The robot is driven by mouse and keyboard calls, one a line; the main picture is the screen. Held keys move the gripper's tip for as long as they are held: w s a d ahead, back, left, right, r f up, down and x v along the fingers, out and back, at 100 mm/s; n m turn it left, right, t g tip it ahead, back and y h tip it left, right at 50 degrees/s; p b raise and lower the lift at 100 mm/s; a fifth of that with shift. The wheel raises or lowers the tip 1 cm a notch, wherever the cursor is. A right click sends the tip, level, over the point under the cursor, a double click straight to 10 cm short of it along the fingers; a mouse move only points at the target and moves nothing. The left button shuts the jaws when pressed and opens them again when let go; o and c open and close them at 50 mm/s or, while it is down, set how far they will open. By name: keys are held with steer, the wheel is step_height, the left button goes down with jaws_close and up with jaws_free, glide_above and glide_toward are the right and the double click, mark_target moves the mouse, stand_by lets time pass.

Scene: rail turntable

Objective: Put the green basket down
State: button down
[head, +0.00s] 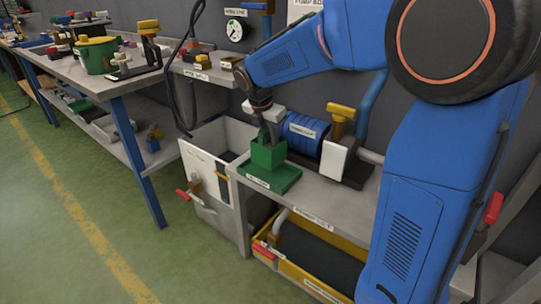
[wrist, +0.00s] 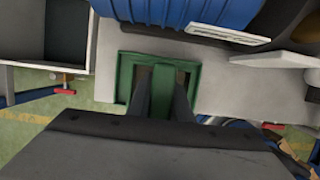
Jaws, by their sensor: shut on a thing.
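The green basket (head: 268,155) is upright at the left end of the grey bench, over a shallow green tray (head: 283,182). I cannot tell whether its bottom touches the tray. My gripper (head: 267,132) comes down from above and is shut on the basket's upper part. In the wrist view, a green strip of the basket (wrist: 163,88) shows between the two dark fingers of my gripper (wrist: 163,100). The green rim of the tray (wrist: 124,78) shows around it. The basket's inside is mostly hidden.
A blue ribbed drum (head: 304,134) stands close behind the basket, with a yellow-handled lever (head: 341,118) to its right. A pale open bin (head: 209,165) is on the left. A yellow crate (head: 300,272) is below the bench. Another table (head: 120,80) is at the far left.

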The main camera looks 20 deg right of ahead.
steer(key=shift+f, duration=2.7)
steer(key=shift+f, duration=0.1)
steer(key=c, duration=1.6)
jaws_free()
